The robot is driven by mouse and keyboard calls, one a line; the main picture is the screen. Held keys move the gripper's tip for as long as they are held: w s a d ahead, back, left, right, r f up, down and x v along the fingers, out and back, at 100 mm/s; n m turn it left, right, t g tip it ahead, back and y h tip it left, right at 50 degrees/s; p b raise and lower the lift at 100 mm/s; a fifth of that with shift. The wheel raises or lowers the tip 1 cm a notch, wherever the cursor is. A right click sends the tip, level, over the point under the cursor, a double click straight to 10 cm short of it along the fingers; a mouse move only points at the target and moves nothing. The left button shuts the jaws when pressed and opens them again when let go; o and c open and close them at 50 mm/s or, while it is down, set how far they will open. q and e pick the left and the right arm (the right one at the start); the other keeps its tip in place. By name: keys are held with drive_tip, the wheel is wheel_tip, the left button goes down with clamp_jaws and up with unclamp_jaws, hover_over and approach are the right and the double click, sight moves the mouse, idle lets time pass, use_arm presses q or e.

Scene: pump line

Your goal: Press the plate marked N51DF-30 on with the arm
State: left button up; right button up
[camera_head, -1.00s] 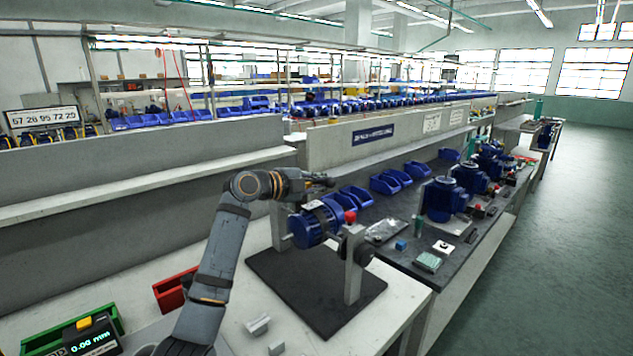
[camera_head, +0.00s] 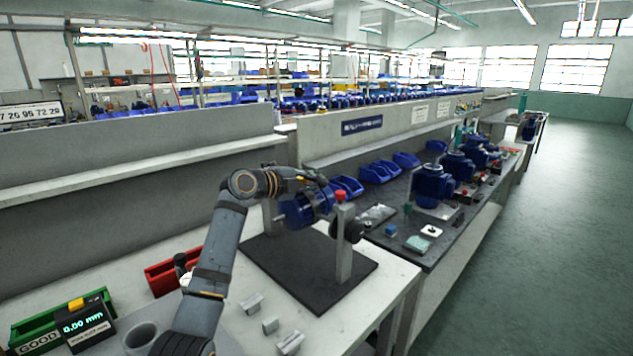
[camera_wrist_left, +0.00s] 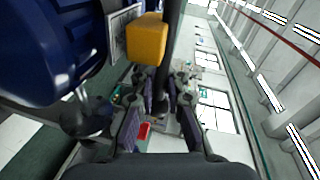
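A blue motor (camera_head: 305,210) is held in a stand with grey posts (camera_head: 345,255) on a dark base plate (camera_head: 300,275). A pale rectangular plate (camera_wrist_left: 122,32) lies against the blue motor (camera_wrist_left: 45,45) in the left wrist view; its marking is not readable. A yellow block (camera_wrist_left: 147,38) is right beside the plate; whether they touch is unclear. My left gripper (camera_head: 318,180) is at the top of the motor. In the left wrist view its fingers (camera_wrist_left: 167,82) flank a dark bar (camera_wrist_left: 174,25); I cannot tell whether they grip it. My right gripper is out of view.
Green (camera_head: 35,325) and red (camera_head: 165,275) bins and a gauge display (camera_head: 85,322) reading 0.00 mm stand at the left. Small grey blocks (camera_head: 270,326) lie before the base plate. Blue bins (camera_head: 378,173) and other motors (camera_head: 433,185) line the right bench.

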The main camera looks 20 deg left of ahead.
use_arm(q)
drive_tip(key=o, duration=0.5)
drive_tip(key=shift+s+a, duration=0.2)
drive_tip(key=shift+s, duration=0.05)
drive_tip(key=shift+c, duration=0.2)
drive_tip(key=shift+w, duration=0.1)
drive_tip(key=v, duration=1.2)
